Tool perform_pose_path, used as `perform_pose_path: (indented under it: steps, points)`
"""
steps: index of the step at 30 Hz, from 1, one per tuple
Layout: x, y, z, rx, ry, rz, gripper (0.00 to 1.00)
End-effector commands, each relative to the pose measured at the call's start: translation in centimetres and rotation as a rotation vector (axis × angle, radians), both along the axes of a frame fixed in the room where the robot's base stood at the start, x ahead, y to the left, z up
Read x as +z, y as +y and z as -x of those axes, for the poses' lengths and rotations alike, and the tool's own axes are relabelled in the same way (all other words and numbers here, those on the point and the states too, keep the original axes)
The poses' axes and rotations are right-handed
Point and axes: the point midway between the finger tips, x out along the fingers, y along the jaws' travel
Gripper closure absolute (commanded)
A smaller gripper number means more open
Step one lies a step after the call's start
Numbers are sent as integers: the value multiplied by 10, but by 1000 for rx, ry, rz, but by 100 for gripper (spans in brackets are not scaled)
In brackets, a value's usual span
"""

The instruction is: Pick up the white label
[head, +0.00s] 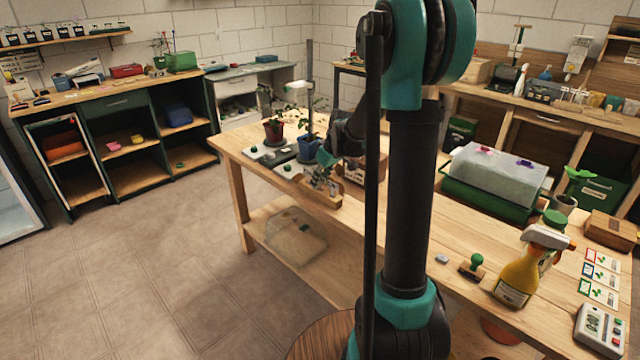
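My gripper (322,180) is small and partly hidden at the left end of the long wooden table, low over a small wooden box (322,199) with pale, printed packet-like pieces in it. Whether its fingers are open or shut, or touch anything, is too small to tell. I cannot single out the white label for certain. Small white pieces with green marks lie near the potted plants, one at the table's front edge (287,169) and one further left (254,152). White cards with coloured borders (597,272) lie at the right end of the table.
A red pot (273,132) and a blue pot (308,148) with plants stand just behind my gripper. A covered green tray (487,202), a yellow spray bottle (520,277) and a green-handled stamp (474,265) stand further right. The floor at left is clear.

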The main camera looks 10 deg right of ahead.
Motion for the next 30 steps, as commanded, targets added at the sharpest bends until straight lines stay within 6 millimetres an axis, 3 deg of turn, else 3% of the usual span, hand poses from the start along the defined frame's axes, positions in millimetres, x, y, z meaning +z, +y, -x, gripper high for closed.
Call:
perform_pose_path:
  steps: [4,10,23,30]
  points:
    - [0,0,0,0,0,0,76]
    - [0,0,0,0,0,0,100]
    - [2,0,0,0,0,0,100]
    - [18,0,0,0,0,0,100]
